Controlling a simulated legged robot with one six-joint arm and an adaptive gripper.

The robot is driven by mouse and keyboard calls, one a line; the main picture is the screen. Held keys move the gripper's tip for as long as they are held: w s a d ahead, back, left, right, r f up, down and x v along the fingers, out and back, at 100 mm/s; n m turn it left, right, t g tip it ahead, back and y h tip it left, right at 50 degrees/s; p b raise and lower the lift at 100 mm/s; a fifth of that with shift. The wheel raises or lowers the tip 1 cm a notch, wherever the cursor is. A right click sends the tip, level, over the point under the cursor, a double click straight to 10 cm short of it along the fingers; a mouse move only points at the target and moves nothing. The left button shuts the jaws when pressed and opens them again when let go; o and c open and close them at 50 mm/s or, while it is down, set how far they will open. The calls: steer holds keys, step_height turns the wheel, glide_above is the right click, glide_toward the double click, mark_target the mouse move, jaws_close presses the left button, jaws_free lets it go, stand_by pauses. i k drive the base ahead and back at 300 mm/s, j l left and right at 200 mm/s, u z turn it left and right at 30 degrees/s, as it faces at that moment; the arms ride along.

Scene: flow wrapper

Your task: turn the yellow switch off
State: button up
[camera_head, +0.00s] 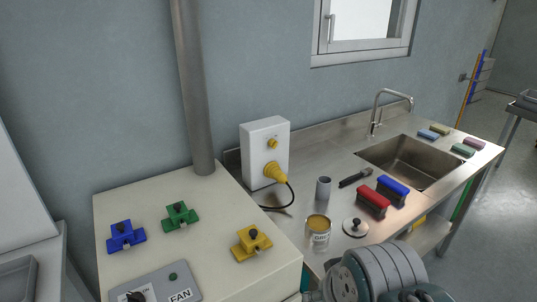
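A yellow switch (251,242) with a dark round knob sits near the right front edge of the cream cabinet top (205,225). I cannot tell from this view which position it is in. A green switch (180,215) and a blue switch (125,236) of the same kind stand to its left. Part of my arm shows at the bottom right, to the right of the cabinet. My gripper's fingers are not in view.
A grey FAN control box (160,284) lies at the cabinet's front. A white wall box (264,150) with a yellow knob and plug stands behind. The steel counter (325,165) holds a yellow can (318,229), lid, red brush (373,201), blue brush and sink.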

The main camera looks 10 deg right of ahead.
mark_target(272, 143)
steer(key=i+l+u, duration=0.1)
steer(key=l+u, duration=0.65)
steer(key=l, duration=0.15)
